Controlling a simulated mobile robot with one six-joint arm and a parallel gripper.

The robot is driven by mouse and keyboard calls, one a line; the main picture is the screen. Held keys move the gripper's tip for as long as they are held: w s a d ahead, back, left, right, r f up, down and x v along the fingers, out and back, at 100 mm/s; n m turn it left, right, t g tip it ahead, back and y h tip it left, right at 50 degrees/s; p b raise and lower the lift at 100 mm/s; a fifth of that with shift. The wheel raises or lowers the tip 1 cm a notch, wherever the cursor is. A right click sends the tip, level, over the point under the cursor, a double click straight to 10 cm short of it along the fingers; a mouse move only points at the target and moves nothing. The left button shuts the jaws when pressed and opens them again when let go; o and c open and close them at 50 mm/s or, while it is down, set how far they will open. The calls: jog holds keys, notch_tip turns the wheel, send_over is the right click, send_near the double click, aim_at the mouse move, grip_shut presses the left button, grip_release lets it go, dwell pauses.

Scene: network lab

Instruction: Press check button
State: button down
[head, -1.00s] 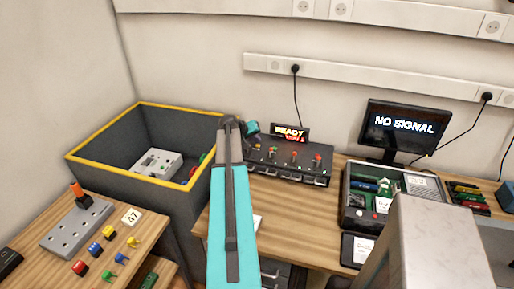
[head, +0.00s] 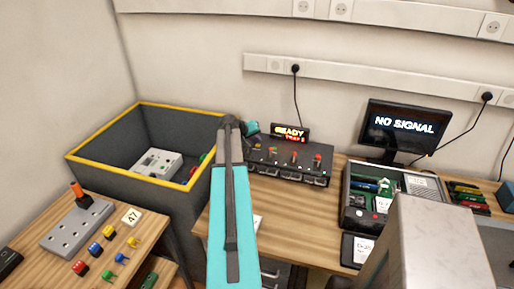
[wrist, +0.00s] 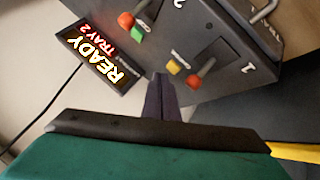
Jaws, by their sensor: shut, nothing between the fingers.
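A black control box (head: 290,172) stands on the wooden desk against the wall, with several coloured knobs on top. In the wrist view the box (wrist: 225,55) shows the numbers 1 and 2. Near the 1 are a small yellow-orange button (wrist: 173,67) and a red knob (wrist: 193,82); near the 2 are an orange-red knob (wrist: 126,20) and a green piece (wrist: 137,34). I cannot read which is the check button. My gripper (wrist: 162,80) is shut and empty, its tips close to the yellow-orange button; contact cannot be told. In the head view my arm hides part of the box.
A lit sign (head: 290,134) reading READY TRAY 2 stands behind the box. A grey bin (head: 110,150) with a yellow rim is to the left. An open case (head: 350,210) and a NO SIGNAL monitor (head: 405,125) are to the right.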

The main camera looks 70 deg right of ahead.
jog(key=shift+f, duration=0.2)
jog(key=shift+f+b, duration=0.25)
jog(key=shift+b, duration=0.25)
jog(key=shift+f+b, duration=0.35)
dwell(0.8)
jog(key=shift+r, duration=0.8)
jog(key=shift+r+p, duration=0.15)
jog(key=shift+p, duration=0.2)
notch_tip(320, 180, up, 5)
jog(key=shift+f+p, duration=0.15)
jog(key=shift+p, duration=0.75)
dwell(0.4)
